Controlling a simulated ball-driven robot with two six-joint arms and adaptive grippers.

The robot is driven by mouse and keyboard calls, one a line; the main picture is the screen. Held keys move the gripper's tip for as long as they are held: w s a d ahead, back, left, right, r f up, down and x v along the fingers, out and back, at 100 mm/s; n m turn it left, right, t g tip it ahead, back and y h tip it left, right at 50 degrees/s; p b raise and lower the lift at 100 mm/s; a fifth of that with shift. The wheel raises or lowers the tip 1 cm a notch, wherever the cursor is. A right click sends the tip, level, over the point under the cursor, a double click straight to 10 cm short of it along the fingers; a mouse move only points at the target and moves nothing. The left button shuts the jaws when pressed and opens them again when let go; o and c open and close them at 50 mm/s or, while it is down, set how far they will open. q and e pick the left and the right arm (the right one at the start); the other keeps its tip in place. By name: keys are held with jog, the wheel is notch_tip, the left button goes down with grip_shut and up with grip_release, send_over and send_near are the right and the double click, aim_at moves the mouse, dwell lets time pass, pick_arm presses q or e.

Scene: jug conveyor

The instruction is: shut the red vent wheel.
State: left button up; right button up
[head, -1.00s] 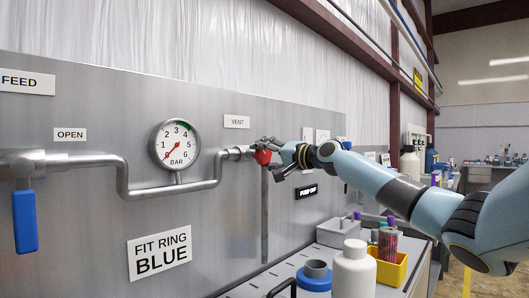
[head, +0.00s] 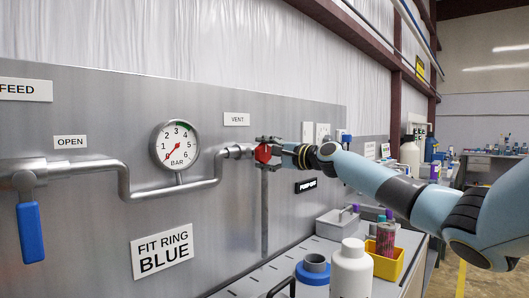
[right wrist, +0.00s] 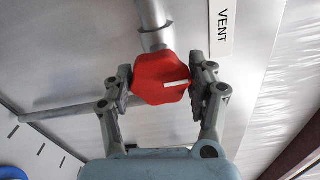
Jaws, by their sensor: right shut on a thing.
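The red vent wheel (head: 263,153) sits at the end of the grey pipe, below the VENT label (head: 236,119). In the right wrist view the wheel (right wrist: 160,80) is a lobed red knob with a white mark lying nearly level across its right half. My right gripper (head: 268,152) reaches in from the right and is shut on the wheel. In the right wrist view, its fingers (right wrist: 160,84) press the wheel's left and right sides. My left gripper is not in view.
The pressure gauge (head: 175,145) has its red needle at the low end. A blue lever (head: 30,232) hangs down at the left. A white bottle (head: 351,270), a blue ring (head: 313,273) and a yellow bin (head: 390,265) stand on the bench below.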

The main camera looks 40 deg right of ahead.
jog(key=shift+f, duration=0.1)
dwell(0.4)
jog(key=o, duration=1.2)
jog(key=shift+s+d, duration=0.1)
